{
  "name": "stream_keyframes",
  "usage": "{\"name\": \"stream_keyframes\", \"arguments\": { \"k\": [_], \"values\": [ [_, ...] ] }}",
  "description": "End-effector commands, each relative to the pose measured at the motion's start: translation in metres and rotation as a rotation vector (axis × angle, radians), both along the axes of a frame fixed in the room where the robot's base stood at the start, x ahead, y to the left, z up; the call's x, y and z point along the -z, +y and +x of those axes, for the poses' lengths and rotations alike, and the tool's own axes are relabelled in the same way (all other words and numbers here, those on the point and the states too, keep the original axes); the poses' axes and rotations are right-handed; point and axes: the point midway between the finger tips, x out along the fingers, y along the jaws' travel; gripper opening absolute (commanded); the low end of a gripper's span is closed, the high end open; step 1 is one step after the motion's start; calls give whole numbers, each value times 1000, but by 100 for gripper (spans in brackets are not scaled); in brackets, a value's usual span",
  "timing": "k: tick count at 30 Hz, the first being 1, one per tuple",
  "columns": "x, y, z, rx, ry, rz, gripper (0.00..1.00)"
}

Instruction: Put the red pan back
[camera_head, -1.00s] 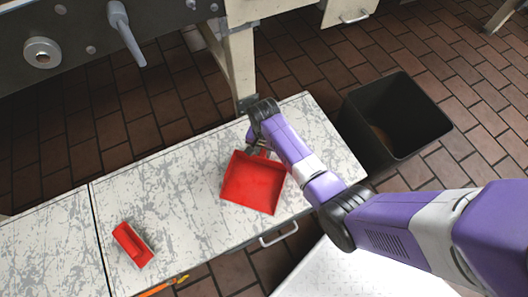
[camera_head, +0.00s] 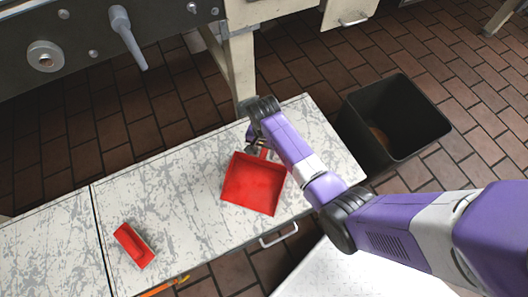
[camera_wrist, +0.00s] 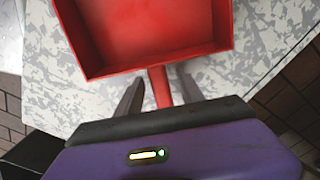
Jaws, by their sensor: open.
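The red pan (camera_head: 253,184) lies flat on the speckled white counter, its short handle pointing toward the back. In the wrist view the pan (camera_wrist: 150,30) fills the top and its handle (camera_wrist: 160,88) runs down between my two fingers. My gripper (camera_wrist: 160,92) is open, with one finger on each side of the handle and a gap on both sides. In the head view my gripper (camera_head: 257,149) is at the handle end of the pan, partly hidden by my wrist.
A red brush-like object (camera_head: 133,245) lies on the counter at the left. A black bin (camera_head: 395,118) stands on the brick floor right of the counter (camera_head: 185,190).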

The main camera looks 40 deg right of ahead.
Motion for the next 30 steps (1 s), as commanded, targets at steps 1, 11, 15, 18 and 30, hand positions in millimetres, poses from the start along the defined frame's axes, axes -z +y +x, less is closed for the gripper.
{"name": "stream_keyframes", "arguments": {
  "k": [1, 11, 15, 18, 30],
  "values": [
    [-15, 0, 0, 0, -1, 0, 45],
    [-79, 0, 0, 0, -1, 0, 45],
    [-94, 0, 0, 0, 0, 0, 45],
    [-99, 0, 0, 0, 0, 0, 45],
    [-82, 4, -19, -59, -57, -26, 45]
  ]
}}
